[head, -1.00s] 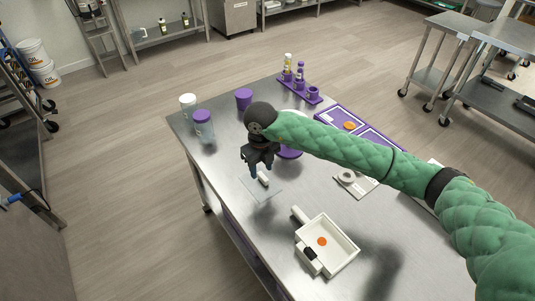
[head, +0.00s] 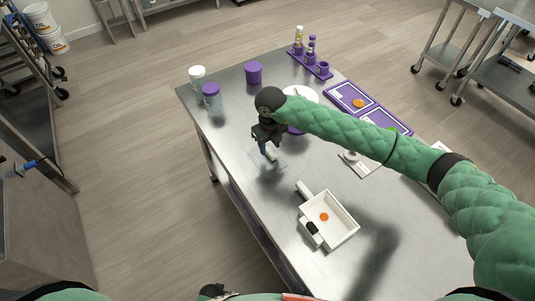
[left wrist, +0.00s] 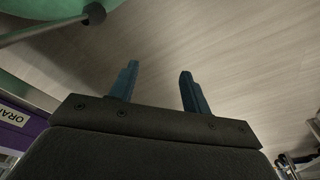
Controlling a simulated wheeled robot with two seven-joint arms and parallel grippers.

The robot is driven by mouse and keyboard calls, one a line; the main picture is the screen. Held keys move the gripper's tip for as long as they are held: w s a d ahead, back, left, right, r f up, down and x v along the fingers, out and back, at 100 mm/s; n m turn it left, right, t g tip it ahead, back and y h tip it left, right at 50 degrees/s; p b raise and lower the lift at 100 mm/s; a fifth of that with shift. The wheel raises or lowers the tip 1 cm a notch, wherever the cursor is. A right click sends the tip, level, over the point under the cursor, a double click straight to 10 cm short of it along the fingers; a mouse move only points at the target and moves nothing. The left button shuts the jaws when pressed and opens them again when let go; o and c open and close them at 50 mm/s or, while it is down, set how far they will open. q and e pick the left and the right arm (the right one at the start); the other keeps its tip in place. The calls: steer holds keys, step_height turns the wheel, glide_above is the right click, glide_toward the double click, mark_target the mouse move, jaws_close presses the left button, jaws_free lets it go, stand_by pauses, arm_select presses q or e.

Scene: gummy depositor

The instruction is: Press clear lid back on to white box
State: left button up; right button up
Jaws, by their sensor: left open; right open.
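The white box (head: 352,238) sits open on the steel table, with an orange disc (head: 324,217) inside and a black piece on its front-left side. The clear lid (head: 257,160), a thin see-through plate with a white handle (head: 271,156), lies on the table up and left of the box, apart from it. My right gripper (head: 268,151) points down over the lid, its open fingertips close to the handle. Whether they touch it is unclear. My left gripper (left wrist: 157,88) is open and empty in the left wrist view, over floor.
Two jars stand at the table's far left, one white-lidded (head: 197,76), one purple-lidded (head: 211,97), near a purple cup (head: 253,73). A purple rack (head: 311,66) and purple-framed trays (head: 350,98) line the far right. Table between lid and box is mostly clear.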

mark_target(267, 156)
steer(key=shift+w+a+f+p, duration=0.15)
steer(key=shift+f+p, duration=0.2)
steer(key=shift+f, duration=0.55)
arm_select(q)
steer(key=shift+s+a+f, duration=0.25)
steer(key=shift+s+f, duration=0.05)
steer(key=shift+f, duration=0.3)
steer(key=shift+s+a+f, duration=0.2)
steer(key=shift+s+f, duration=0.05)
steer(key=shift+f, duration=0.3)
arm_select(e)
steer(key=shift+d+f, duration=0.2)
steer(key=shift+f, duration=0.15)
steer(key=shift+a, duration=0.1)
jaws_close()
arm_select(q)
steer(key=shift+s+f, duration=0.1)
